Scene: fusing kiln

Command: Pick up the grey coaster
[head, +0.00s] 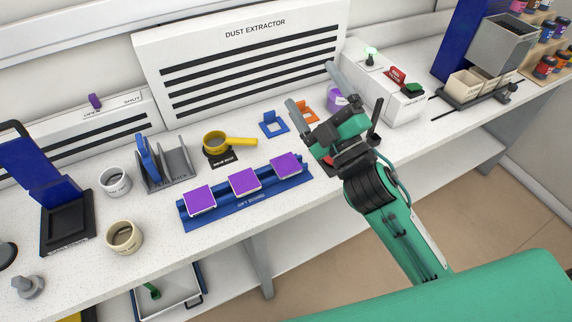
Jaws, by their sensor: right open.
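I cannot clearly pick out a separate grey coaster. A grey rack (180,180) stands on the worktop at the left, with a blue piece (147,158) leaning upright at its left side; whether one of its grey upright plates is a coaster, I cannot tell. My right gripper (314,88) is open and empty, above the back of the worktop, well to the right of the rack. Its green and black arm hides part of the worktop, including most of a red item. My left gripper is not in view.
A purple cup (336,99) is close to my right gripper. The dust extractor (240,60) bounds the back.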

